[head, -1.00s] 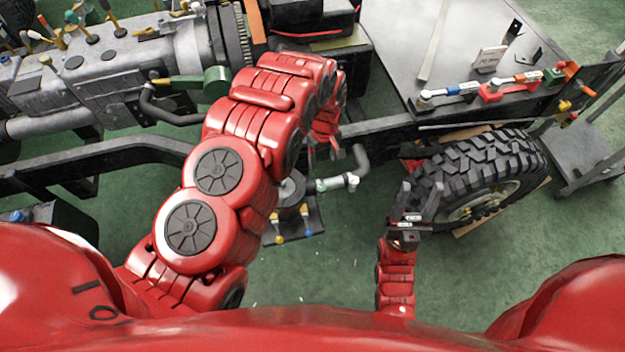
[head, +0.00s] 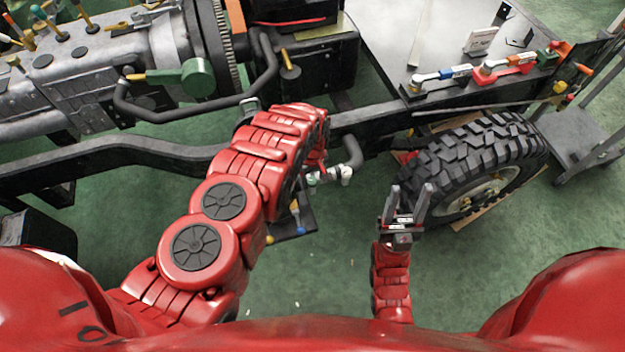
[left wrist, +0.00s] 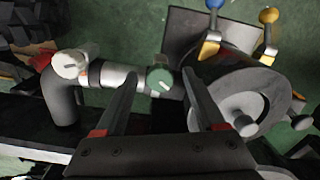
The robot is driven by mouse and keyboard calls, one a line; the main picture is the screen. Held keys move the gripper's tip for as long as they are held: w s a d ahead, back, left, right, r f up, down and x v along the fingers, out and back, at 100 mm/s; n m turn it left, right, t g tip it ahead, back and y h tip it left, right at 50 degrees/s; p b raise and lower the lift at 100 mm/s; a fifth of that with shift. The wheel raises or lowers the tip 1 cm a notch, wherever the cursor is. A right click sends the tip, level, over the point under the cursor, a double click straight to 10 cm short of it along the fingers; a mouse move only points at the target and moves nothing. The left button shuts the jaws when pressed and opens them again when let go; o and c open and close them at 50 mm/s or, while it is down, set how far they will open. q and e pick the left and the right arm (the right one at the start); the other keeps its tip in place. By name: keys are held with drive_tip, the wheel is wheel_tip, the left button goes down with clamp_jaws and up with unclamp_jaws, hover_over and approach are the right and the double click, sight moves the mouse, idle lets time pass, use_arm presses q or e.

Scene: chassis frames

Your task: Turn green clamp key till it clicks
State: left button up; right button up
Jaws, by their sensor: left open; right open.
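The green clamp key (left wrist: 159,80) is a small round green knob with a pale slot on a silver pipe joint in the left wrist view. My left gripper (left wrist: 157,74) is open, with one finger on each side of the key in that view; I see no contact. In the head view the left fingers are mostly hidden by my red arm, near the silver pipe joint (head: 330,176). The key itself cannot be made out clearly there. My right gripper (head: 410,187) is open and empty beside the tyre.
The black chassis rail (head: 400,118) runs behind; a large tyre (head: 465,170) stands right.

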use_arm(q)
clamp_jaws()
idle(0.3)
drive_tip(key=shift+m, duration=0.3)
drive_tip(key=m+b, duration=0.1)
drive_tip(key=m, duration=0.1)
drive_tip(key=shift+w+a+m, duration=0.1)
drive_tip(key=shift+m, duration=0.3)
drive_tip(key=m+b, duration=0.1)
drive_tip(key=m, duration=0.1)
drive_tip(key=shift+m, duration=0.3)
drive_tip(key=m, duration=0.2)
drive_tip(key=shift+m+b, duration=0.3)
drive_tip(key=shift+r+m, duration=0.1)
drive_tip(key=shift+m, duration=1.4)
